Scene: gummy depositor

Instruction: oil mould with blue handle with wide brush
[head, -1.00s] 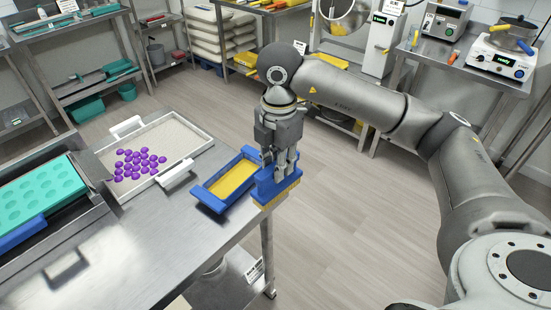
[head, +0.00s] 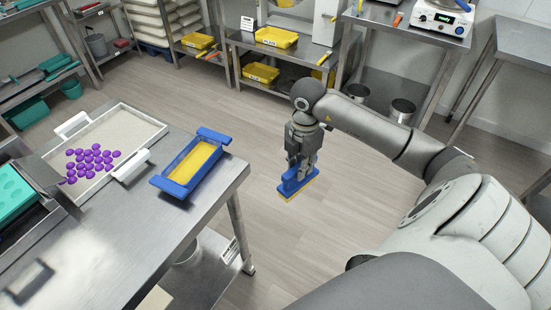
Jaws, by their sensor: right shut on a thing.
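My right gripper (head: 299,166) is shut on the wide brush (head: 297,187), which has a blue body and a yellow lower edge. It holds the brush in the air beyond the table's right end, over the floor. The blue tray (head: 172,187) with a yellow inside stands near the table's right end, apart from the brush. A teal mould (head: 12,196) with round cavities shows only in part at the left edge. Its blue handle is out of view now. My left gripper is not in view.
A white-handled tray (head: 154,127) with a pale bed and several purple gummies stands behind on the steel table (head: 130,240). The table's front part is mostly clear. Shelves with yellow trays (head: 277,37) and a scale (head: 441,18) line the back. Open floor lies right of the table.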

